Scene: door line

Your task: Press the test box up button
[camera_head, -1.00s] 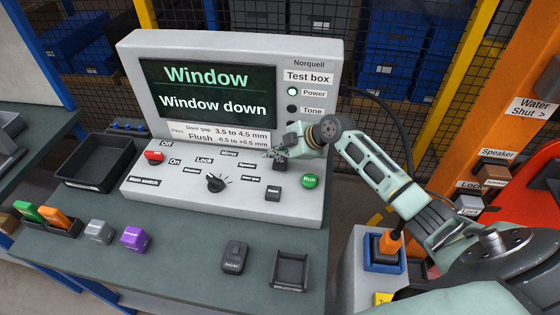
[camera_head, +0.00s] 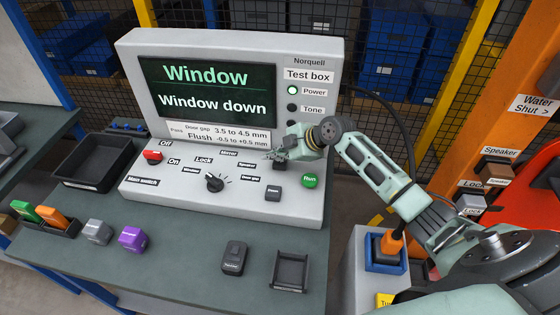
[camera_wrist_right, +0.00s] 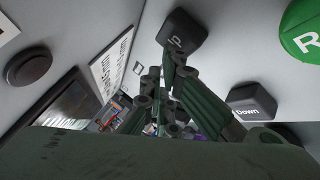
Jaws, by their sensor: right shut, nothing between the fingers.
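The test box (camera_head: 245,203) stands on the bench, its screen (camera_head: 208,90) reading "Window" and "Window down". The dark up button (camera_head: 281,166) is partly hidden behind my right gripper (camera_head: 270,155). In the right wrist view the up button (camera_wrist_right: 182,31) shows a partial label, with the shut, empty fingertips (camera_wrist_right: 168,66) at its lower edge. I cannot tell whether they touch it. The down button (camera_head: 273,194) lies just in front, and it also shows in the right wrist view (camera_wrist_right: 251,102). My left gripper is not in view.
The green Run button (camera_head: 310,181) is close on the right. The selector knob (camera_head: 215,183) and red main switch (camera_head: 153,156) lie to the left. A black tray (camera_head: 291,271) and a dark small box (camera_head: 234,258) sit in front on the bench.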

